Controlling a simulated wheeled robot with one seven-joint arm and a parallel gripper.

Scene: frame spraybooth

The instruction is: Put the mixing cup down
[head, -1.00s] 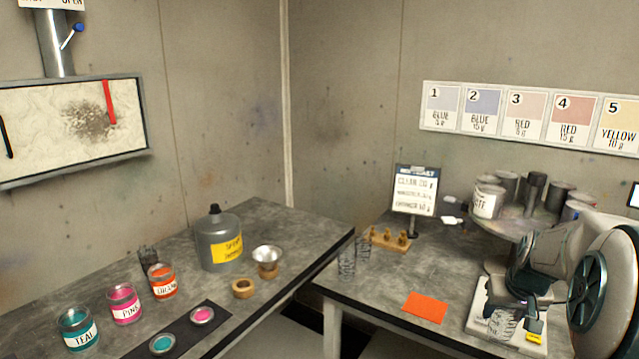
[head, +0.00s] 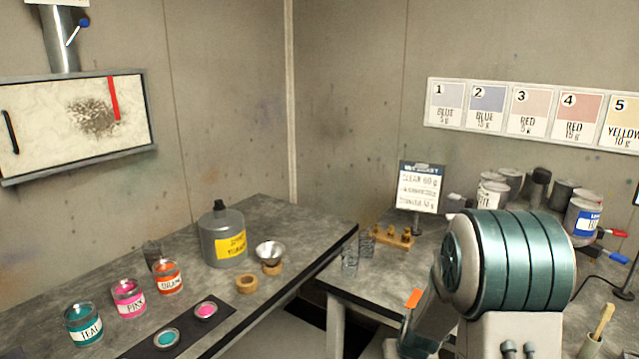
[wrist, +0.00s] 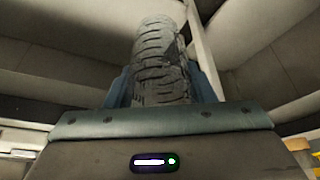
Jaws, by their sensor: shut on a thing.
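The mixing cup (wrist: 162,48) shows in the wrist view as a clear, ridged-looking cup that appears dark grey. It stands between the two blue fingers of my gripper (wrist: 164,88), which is shut on it. In the head view my arm fills the lower right and hides the gripper and the held cup. I cannot tell what is directly under the cup.
Clear cups (head: 350,263) stand near the right bench's left edge by a wooden holder (head: 391,237). Paint tins (head: 586,218) crowd the back right. The left bench holds cans and a grey jug (head: 222,234).

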